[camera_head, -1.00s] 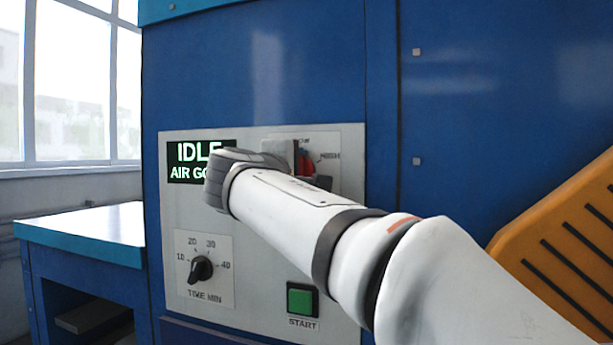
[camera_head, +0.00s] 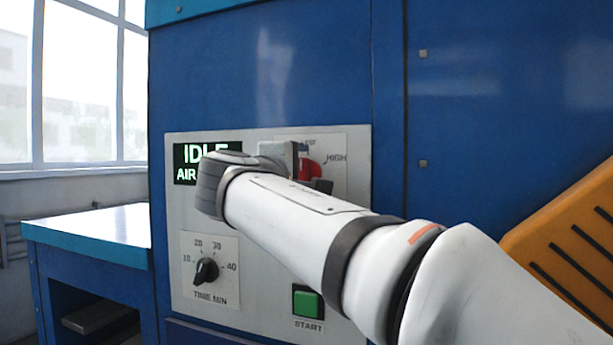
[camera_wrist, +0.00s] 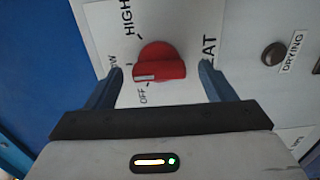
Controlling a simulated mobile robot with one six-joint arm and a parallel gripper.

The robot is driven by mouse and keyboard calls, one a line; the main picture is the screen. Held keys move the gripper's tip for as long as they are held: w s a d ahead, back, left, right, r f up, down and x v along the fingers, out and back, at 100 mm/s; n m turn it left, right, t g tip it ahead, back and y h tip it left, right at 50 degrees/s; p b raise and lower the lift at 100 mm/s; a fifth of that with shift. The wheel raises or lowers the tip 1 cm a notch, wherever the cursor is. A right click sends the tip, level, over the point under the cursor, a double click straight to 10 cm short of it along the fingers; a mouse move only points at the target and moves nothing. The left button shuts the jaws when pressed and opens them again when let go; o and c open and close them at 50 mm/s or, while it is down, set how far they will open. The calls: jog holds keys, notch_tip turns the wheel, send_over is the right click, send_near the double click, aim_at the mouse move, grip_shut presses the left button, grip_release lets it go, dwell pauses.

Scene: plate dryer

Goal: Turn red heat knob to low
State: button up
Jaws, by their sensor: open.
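The red heat knob (camera_head: 310,168) sits on the control panel, partly hidden by my gripper in the head view. In the wrist view the red knob (camera_wrist: 162,62) shows clearly, with a white pointer mark on its lower left side, by the OFF label (camera_wrist: 143,97). LOW is partly hidden at the left and HIGH is at the top. My gripper (camera_wrist: 162,72) is open, with one blue-grey finger on each side of the knob and visible gaps to it. I cannot tell how far the fingertips are from the panel.
A black time knob (camera_head: 206,271) and a green start button (camera_head: 307,302) are below on the panel. The display (camera_head: 207,163) reads IDLE and is partly covered by my wrist. A blue table (camera_head: 95,235) stands at the left, and an orange slotted part (camera_head: 565,250) at the right.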

jog(key=v, duration=0.5)
jog(key=shift+s+a, duration=0.1)
jog(key=shift+s, duration=0.1)
jog(key=s+d+f+m+g+y+p, duration=0.1)
jog(key=s+d+f+m+g+p, duration=0.25)
jog(key=d+f+g+p, duration=0.75)
jog(key=s+d+f+m+g+y+p, duration=0.1)
jog(key=s+d+f+m+p, duration=0.3)
jog(key=s, duration=0.4)
jog(key=s+d+f+m+g+y+p, duration=0.2)
jog(key=s+d+f+m+y+p, duration=0.2)
jog(key=s+d+f+m+p, duration=0.1)
jog(key=shift+s+f+m+p, duration=0.85)
jog(key=shift+s+f, duration=0.5)
jog(key=shift+f, duration=0.4)
